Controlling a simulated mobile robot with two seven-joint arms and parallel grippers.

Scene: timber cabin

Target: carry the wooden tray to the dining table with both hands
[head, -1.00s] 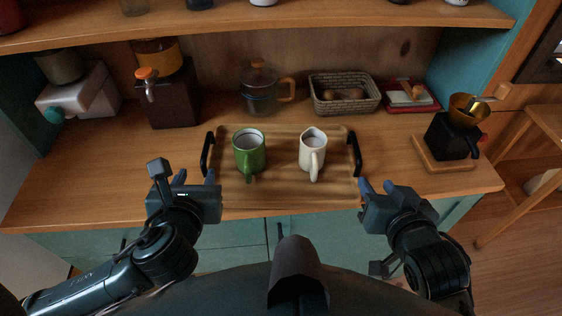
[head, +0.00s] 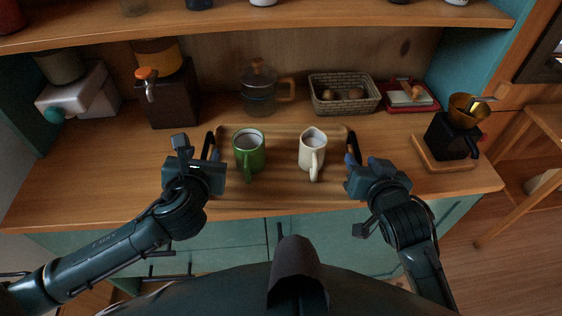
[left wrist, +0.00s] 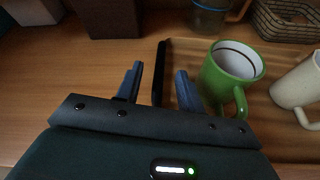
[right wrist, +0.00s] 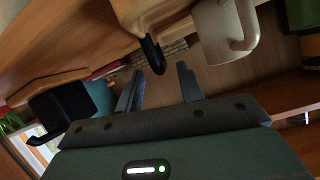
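The wooden tray (head: 281,190) lies on the wooden counter with a green mug (head: 249,152) and a cream mug (head: 312,152) standing on it. My left gripper (head: 209,158) is at the tray's left black handle (left wrist: 161,50); in the left wrist view its fingers are open, one on each side of the handle. My right gripper (head: 357,162) is at the right black handle (right wrist: 152,52); in the right wrist view its fingers are apart, with the handle's end in the gap between their tips. Part of each handle is hidden in the head view.
Behind the tray stand a glass pot (head: 260,90), a woven basket (head: 344,94) and a red-edged box (head: 409,96). A dark grinder (head: 168,95) is at left. A black device with a brass cup (head: 452,133) is at right. A shelf (head: 260,22) overhangs the back.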

